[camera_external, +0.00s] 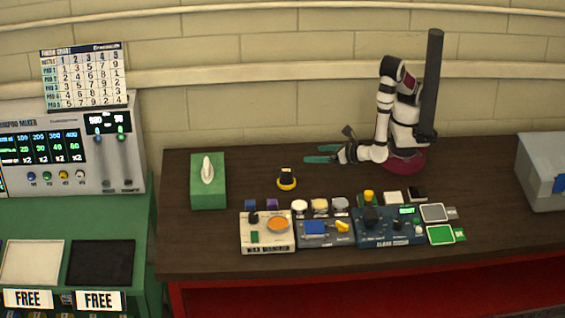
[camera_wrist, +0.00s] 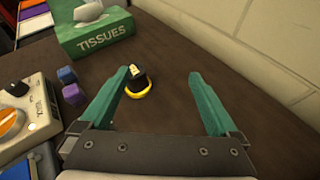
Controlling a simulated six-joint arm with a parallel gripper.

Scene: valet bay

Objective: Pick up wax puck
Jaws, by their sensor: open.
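A small round piece with a yellow base and a black top (camera_external: 287,180), which seems to be the wax puck, stands upright on the dark table. In the wrist view the puck (camera_wrist: 138,84) shows near the left finger, ahead of the gripper mount. My gripper (camera_external: 319,154) has teal fingers, spread apart and empty, reaching left above the table, behind and right of the puck. In the wrist view my gripper (camera_wrist: 160,74) is open, and the puck appears nearer its left finger.
A green tissue box (camera_external: 208,192) stands left of the puck. Blue (camera_external: 250,204) and purple (camera_external: 272,204) blocks, several round pads and three control boxes (camera_external: 325,232) line the front. A grey case (camera_external: 542,165) is far right. The table around the puck is clear.

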